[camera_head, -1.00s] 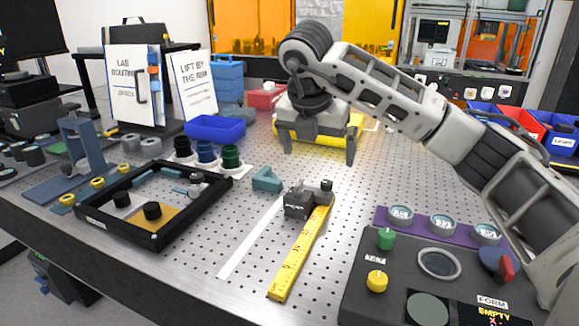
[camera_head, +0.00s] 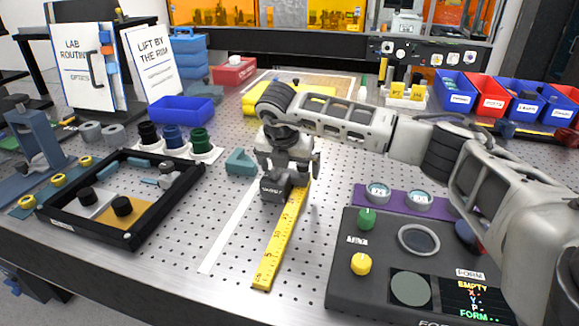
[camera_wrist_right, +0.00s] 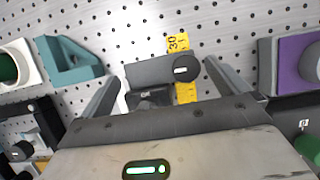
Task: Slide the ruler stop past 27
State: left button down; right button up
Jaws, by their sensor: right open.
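The ruler stop (camera_head: 272,189) is a dark grey block with a black knob, sitting across the yellow ruler (camera_head: 276,240) near its far end. The ruler lies on the perforated table beside a white strip (camera_head: 228,228). My right gripper (camera_head: 288,172) points down over the stop and hides part of it. In the right wrist view, its open fingers stand on either side of the stop (camera_wrist_right: 150,70), with no clear contact. There a ruler piece marked 30 (camera_wrist_right: 178,43) shows beyond the stop. My left gripper is out of view.
A teal angled block (camera_head: 240,163) stands just left of the stop. A dark control console (camera_head: 345,260) and a purple lens holder (camera_head: 360,197) are on the right. A black frame tray (camera_head: 140,238) is on the left. The table around the ruler's near end is clear.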

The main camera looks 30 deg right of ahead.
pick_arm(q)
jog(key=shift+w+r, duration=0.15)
pick_arm(e)
jog(key=shift+w+d+f, duration=0.15)
jog(key=shift+f, duration=0.5)
jog(key=c, duration=1.3)
jog(key=shift+w+d+b, duration=0.2)
jog(key=shift+d+b, duration=0.1)
jog(key=shift+w+d+b, duration=0.45)
jog(key=shift+w+d, duration=0.5)
jog(key=shift+d, duration=0.05)
jog(key=shift+s+r, duration=0.1)
jog(key=o, duration=1.3)
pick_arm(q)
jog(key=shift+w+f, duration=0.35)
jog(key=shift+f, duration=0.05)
pick_arm(e)
jog(key=shift+a, duration=0.1)
